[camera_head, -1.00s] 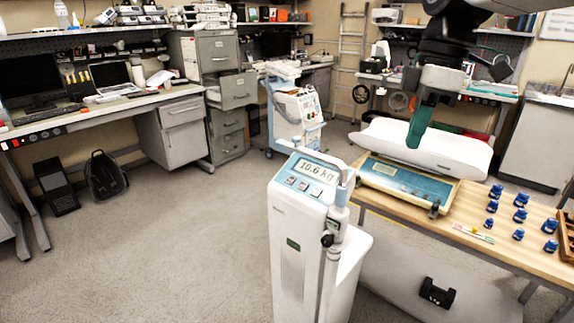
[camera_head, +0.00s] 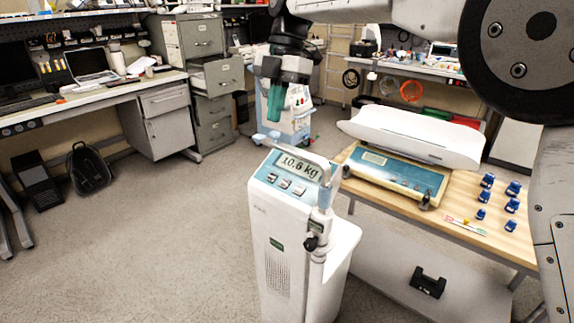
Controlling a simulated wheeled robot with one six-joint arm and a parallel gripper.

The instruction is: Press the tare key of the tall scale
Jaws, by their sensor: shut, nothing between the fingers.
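The tall scale (camera_head: 285,235) is a white floor-standing column in the middle of the head view. Its display (camera_head: 299,165) reads about 10.6 kg. Below the display sits a row of three small keys (camera_head: 286,184) on a blue panel; their labels are too small to read. My gripper (camera_head: 273,120) has green fingers, points down and is shut and empty. In the picture it is just above and behind the left top of the tall scale, apart from the keys.
A baby scale (camera_head: 405,165) with a white tray stands on the wooden table (camera_head: 480,245) at right, near several blue weights (camera_head: 487,181). A blue-and-white machine (camera_head: 297,108) stands behind.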

